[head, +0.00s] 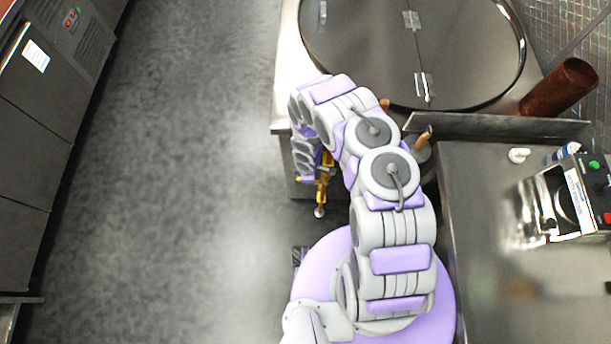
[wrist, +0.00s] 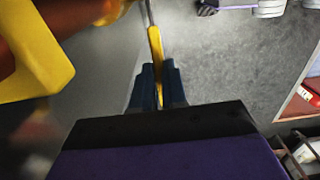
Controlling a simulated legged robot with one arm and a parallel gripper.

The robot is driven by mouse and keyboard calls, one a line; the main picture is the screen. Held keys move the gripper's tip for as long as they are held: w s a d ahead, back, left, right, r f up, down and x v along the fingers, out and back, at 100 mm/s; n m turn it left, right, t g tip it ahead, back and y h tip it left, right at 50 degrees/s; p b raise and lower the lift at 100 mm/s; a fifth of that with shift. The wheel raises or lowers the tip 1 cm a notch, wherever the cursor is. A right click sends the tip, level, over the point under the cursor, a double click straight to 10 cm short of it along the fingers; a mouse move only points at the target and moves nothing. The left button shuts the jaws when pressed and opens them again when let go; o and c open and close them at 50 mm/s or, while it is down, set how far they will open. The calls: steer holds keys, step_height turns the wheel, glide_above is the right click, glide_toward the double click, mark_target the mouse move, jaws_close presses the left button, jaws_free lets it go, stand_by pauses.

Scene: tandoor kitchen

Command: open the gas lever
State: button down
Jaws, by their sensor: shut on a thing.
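The gas lever (wrist: 156,47) is a thin yellow handle on a grey metal stem, upright in the middle of the wrist view. My gripper (wrist: 159,72) has its two blue fingers shut on the handle, one on each side. In the head view, yellow parts (head: 322,188) show beside the counter's left side, below my arm. The arm hides most of that spot, and I cannot tell the fingers apart there.
A large yellow part (wrist: 35,55) and an orange-brown pipe (wrist: 92,12) are close on the left in the wrist view. The round tandoor lid (head: 460,45) is at the top of the head view. A steel counter (head: 490,290) is on the right. The grey floor (head: 170,190) at left is clear.

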steer(key=shift+w+r, duration=0.1)
steer(key=shift+w, duration=0.1)
steer(key=c, duration=1.2)
jaws_free()
steer(key=shift+s+d, duration=0.1)
steer(key=shift+o, duration=0.2)
step_height(320, 180, up, 17)
steer(key=p, duration=0.3)
steer(key=shift+p, duration=0.35)
steer(key=shift+r, duration=0.1)
